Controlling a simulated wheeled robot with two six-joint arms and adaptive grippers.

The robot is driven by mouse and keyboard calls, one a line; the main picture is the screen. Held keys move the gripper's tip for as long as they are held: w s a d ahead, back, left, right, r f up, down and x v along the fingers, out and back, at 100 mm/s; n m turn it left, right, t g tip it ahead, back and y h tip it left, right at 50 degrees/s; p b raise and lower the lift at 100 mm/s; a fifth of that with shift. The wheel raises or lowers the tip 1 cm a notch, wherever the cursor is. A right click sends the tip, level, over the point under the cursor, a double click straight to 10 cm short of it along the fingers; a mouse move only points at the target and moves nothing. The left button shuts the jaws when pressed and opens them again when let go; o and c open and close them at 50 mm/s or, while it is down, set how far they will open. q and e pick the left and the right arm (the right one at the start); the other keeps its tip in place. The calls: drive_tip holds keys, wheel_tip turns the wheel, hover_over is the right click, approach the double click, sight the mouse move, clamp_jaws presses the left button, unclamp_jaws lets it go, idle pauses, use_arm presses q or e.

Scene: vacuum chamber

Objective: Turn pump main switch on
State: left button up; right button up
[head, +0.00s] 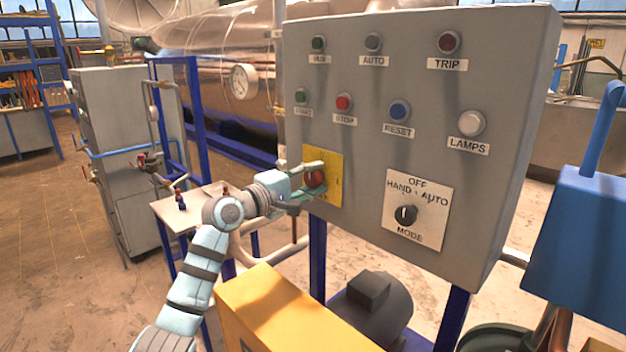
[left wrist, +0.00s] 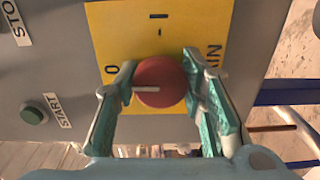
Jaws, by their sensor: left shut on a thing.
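The pump main switch is a round red knob (head: 315,179) on a yellow plate (head: 336,188) at the lower left of the grey control panel (head: 371,133). In the left wrist view the red knob (left wrist: 159,82) carries a pale pointer bar that lies level and points left, towards the "0" on the yellow plate (left wrist: 155,38). My right gripper is not in view.
The panel also bears a mode selector (head: 405,215), a red stop button (head: 344,102), a blue reset button (head: 398,110) and several lamps. A yellow box (head: 285,315) and dark motor (head: 372,308) stand below. A blue box (head: 575,250) is at the right.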

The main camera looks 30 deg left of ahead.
use_arm(q)
drive_tip(key=shift+m, duration=0.3)
drive_tip(key=m, duration=0.2)
drive_tip(key=shift+m, duration=0.4)
drive_tip(key=m, duration=0.9)
drive_tip(key=shift+m+b, duration=0.4)
drive_tip(key=m+b, duration=0.1)
drive_tip(key=m, duration=0.3)
drive_tip(key=shift+m, duration=0.4)
drive_tip(key=o, duration=1.1)
drive_tip(key=shift+o, duration=0.2)
